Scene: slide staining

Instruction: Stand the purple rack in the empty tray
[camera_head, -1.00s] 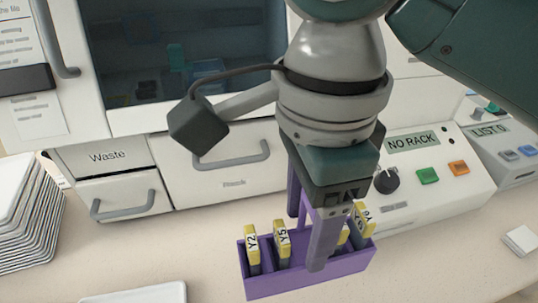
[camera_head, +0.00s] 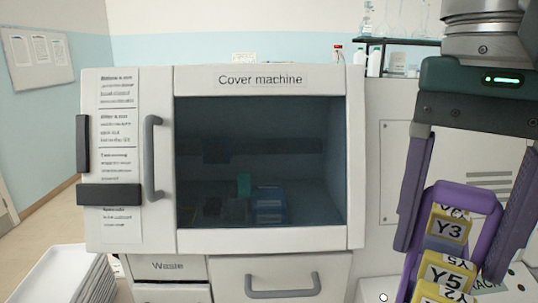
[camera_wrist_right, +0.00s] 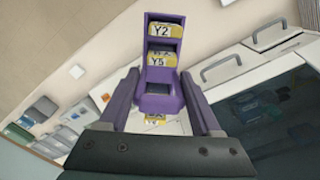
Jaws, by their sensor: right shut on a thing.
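The purple rack (camera_head: 468,196) is at the lower right of the head view, close to the camera. It carries several yellow-labelled slides, among them Y3 and Y5 (camera_head: 447,271). My right gripper (camera_head: 450,255) is shut on the rack, its purple fingers on either side. In the right wrist view the rack (camera_wrist_right: 157,101) stands out past the fingers of my right gripper (camera_wrist_right: 160,112), with Y2 and Y5 labels showing. The bottom of the rack is cut off in the head view. No separate empty tray is clearly visible now. My left gripper is not in view.
The white cover machine (camera_head: 262,80) with its dark window fills the middle, above a Waste drawer (camera_head: 168,266) and another handled drawer (camera_head: 285,265). A stack of white trays (camera_head: 62,272) stands at the lower left. A shelf with glassware is at the upper right.

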